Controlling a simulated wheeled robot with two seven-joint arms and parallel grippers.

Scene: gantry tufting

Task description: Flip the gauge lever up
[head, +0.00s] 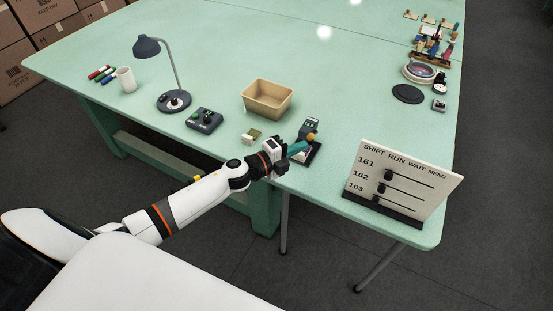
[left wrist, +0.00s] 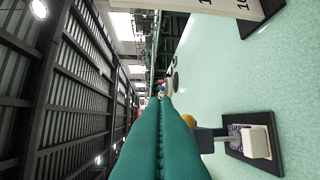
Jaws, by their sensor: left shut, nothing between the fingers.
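The gauge (head: 311,125) is a small dark device with a greenish face, standing on a dark base plate near the table's front edge. Its lever ends in an orange-yellow ball knob (head: 311,138). In the left wrist view the knob (left wrist: 188,121) peeks out beside my fingers, and a grey lever arm (left wrist: 210,134) joins it to the gauge's pale block (left wrist: 255,142). My left gripper (head: 301,147) has its teal fingers shut and empty, right beside the knob. I cannot tell whether they touch it. The fingers hide part of the knob. My right gripper is out of view.
A white slider board (head: 405,180) stands to the right near the table edge. A tan bin (head: 266,98) sits behind the gauge, and a small beige-and-olive item (head: 251,136) lies left of it. A dark control box (head: 204,120) and a lamp (head: 172,99) stand farther left. The table's middle is clear.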

